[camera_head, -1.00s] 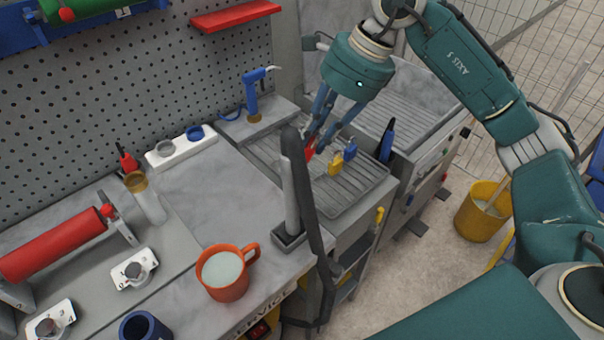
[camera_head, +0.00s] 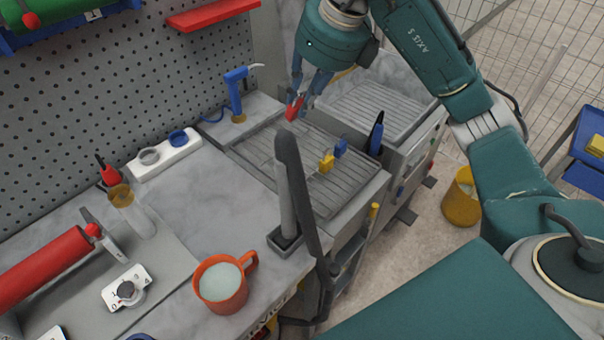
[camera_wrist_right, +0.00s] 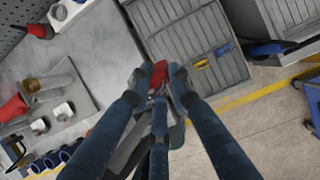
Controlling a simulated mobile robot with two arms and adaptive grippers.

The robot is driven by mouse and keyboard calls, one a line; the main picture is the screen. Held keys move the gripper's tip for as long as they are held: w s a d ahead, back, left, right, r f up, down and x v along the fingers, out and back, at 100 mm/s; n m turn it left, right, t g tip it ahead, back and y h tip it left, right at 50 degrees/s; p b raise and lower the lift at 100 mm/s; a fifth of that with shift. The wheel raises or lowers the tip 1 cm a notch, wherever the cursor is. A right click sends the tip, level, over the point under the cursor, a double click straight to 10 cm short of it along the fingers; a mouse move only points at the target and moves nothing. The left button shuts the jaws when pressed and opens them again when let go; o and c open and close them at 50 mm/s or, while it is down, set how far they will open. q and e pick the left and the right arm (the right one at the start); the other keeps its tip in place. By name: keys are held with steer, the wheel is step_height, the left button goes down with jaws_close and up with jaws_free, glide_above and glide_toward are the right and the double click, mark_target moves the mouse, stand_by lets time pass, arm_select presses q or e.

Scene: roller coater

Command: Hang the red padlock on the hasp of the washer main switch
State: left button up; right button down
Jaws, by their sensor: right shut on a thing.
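The red padlock (camera_head: 293,108) is between the fingertips of my right gripper (camera_head: 306,100), above the grey ribbed tray. In the right wrist view the red padlock (camera_wrist_right: 158,75) sits between the two fingertips (camera_wrist_right: 160,88), which are shut on it. A yellow padlock (camera_head: 326,163) and a blue padlock (camera_head: 341,148) stay on the tray, apart from the gripper. The left gripper is not in view. I cannot make out the washer main switch or its hasp in either view.
The ribbed tray (camera_head: 252,158) is mostly bare. A dark upright handle (camera_head: 294,180) rises at its near edge. An orange mug (camera_head: 222,282) stands on the bench. A blue hand tool (camera_head: 235,95) stands behind the tray. A yellow bucket (camera_head: 461,200) is on the floor.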

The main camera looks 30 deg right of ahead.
step_height(320, 180, down, 18)
steer(key=shift+f+p, duration=0.15)
steer(key=shift+p, duration=0.75)
steer(key=shift+f, duration=0.15)
steer(key=shift+f, duration=0.2)
steer(key=c, duration=1.6)
jaws_free()
